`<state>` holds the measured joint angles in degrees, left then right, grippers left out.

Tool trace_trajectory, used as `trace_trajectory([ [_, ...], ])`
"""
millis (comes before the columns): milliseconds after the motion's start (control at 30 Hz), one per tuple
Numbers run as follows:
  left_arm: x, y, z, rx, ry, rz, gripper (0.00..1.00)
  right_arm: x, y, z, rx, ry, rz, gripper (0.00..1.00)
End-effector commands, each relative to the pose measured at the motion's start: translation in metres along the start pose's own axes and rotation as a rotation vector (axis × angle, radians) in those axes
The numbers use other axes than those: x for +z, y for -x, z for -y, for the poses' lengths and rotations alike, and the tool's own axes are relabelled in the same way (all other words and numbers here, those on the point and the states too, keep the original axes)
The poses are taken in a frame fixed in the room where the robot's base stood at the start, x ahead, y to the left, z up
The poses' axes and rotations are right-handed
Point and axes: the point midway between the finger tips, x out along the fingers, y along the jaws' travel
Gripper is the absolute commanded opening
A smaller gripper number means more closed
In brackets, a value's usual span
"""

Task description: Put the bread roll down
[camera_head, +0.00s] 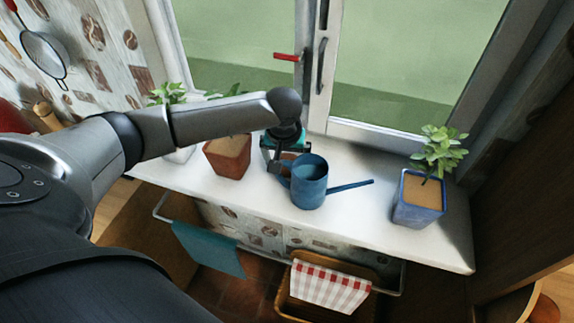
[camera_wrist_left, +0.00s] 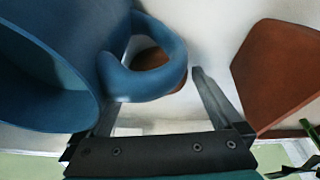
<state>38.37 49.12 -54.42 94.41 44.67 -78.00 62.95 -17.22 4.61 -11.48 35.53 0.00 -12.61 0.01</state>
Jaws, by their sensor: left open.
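A brown rounded thing, likely the bread roll (camera_wrist_left: 150,59), lies on the white sill and shows through the loop of the blue watering can's handle in the left wrist view. The handle hides part of it. In the head view a small brown patch (camera_head: 288,156) shows beside the can. The blue watering can (camera_head: 310,184) stands upright on the sill, spout to the right. My left gripper (camera_head: 280,163) is open and low at the can's left side. In the left wrist view its fingers (camera_wrist_left: 157,92) are apart, near the can's handle; whether they touch it I cannot tell.
A terracotta pot (camera_head: 228,158) stands close to the left of my gripper. A blue pot (camera_head: 418,200) with a plant stands at the right. The window is behind. Free white sill (camera_head: 367,218) lies between can and blue pot. Towels hang from a rail below.

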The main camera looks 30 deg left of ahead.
Motion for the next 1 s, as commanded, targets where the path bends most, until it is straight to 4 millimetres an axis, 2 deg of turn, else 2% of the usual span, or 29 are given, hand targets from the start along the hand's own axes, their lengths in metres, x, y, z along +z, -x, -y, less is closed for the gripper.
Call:
trace_trajectory([
  [267, -0.0002, -0.0030, 0.0002, -0.001, -0.001, -0.001, 1.00, 0.0000, -0.0004, 0.0000, 0.000, 0.000, 0.000, 1.00],
  [900, -0.0004, -0.0026, 0.0002, 0.000, 0.000, -0.001, 0.28, -0.0002, -0.0004, 0.0000, 0.000, 0.000, 0.000, 1.00],
  [1000, -0.0004, -0.0026, 0.0002, 0.000, 0.000, -0.001, 0.23, -0.0003, -0.0004, 0.0000, 0.000, -0.001, 0.000, 1.00],
])
